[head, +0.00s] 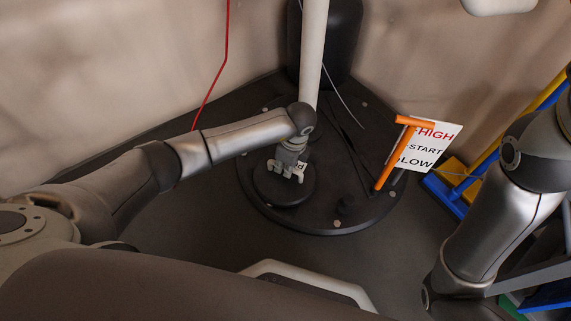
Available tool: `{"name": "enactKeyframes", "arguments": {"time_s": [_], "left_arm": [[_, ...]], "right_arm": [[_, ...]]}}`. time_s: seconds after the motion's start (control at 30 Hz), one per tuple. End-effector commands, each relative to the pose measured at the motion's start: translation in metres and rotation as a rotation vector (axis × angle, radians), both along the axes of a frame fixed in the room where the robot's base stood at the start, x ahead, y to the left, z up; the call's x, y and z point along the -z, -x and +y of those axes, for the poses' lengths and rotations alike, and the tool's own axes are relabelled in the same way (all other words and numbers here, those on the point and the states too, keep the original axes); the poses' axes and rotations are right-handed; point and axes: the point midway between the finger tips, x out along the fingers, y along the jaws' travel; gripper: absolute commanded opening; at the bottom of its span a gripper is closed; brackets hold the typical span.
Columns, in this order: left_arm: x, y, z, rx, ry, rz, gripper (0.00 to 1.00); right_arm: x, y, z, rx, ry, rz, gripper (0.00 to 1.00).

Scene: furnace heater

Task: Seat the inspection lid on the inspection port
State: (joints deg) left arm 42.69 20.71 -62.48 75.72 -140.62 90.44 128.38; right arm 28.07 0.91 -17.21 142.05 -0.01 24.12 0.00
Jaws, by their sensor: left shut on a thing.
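My left gripper (287,171) is shut on the inspection lid (288,195), a dark round disc with a pale label partly covered by the fingers. The lid is over the left part of a large round black plate (325,220) with bolts around its rim. The inspection port cannot be made out; the lid and gripper may hide it. I cannot tell whether the lid touches the plate or is just above it. My right arm shows at the right, but its gripper is out of view.
An orange T-shaped handle (383,170) stands on the plate's right side before a white HIGH/START/LOW sign (433,146). A pale vertical pipe (313,50) rises behind the gripper. A red line (227,60) runs down the wall. Blue and yellow items (447,190) stand at the right.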

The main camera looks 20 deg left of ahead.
Motion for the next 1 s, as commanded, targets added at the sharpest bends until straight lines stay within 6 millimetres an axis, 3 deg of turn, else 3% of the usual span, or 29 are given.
{"name": "enactKeyframes", "arguments": {"time_s": [0.23,0.27,0.43,0.77,1.0], "left_arm": [[0.002,0.0,0.0,0.0,0.0,-0.002,0.0],[0.002,0.0,0.0,0.0,0.0,-0.002,0.17],[0.002,0.0,0.0,0.0,0.0,-0.001,0.38],[0.001,0.0,0.0,0.0,0.0,0.0,0.38],[-0.034,-0.001,-0.006,0.002,0.002,-0.004,0.38]], "right_arm": [[-0.003,0.003,0.0,0.0,0.0,-0.01,0.35],[-0.003,0.003,0.0,0.0,0.001,-0.012,0.35],[-0.003,0.003,0.0,0.0,0.001,-0.012,0.35],[0.001,0.001,0.001,0.005,0.008,-0.001,0.35],[0.0,0.001,0.001,0.004,0.006,-0.003,0.35]]}}
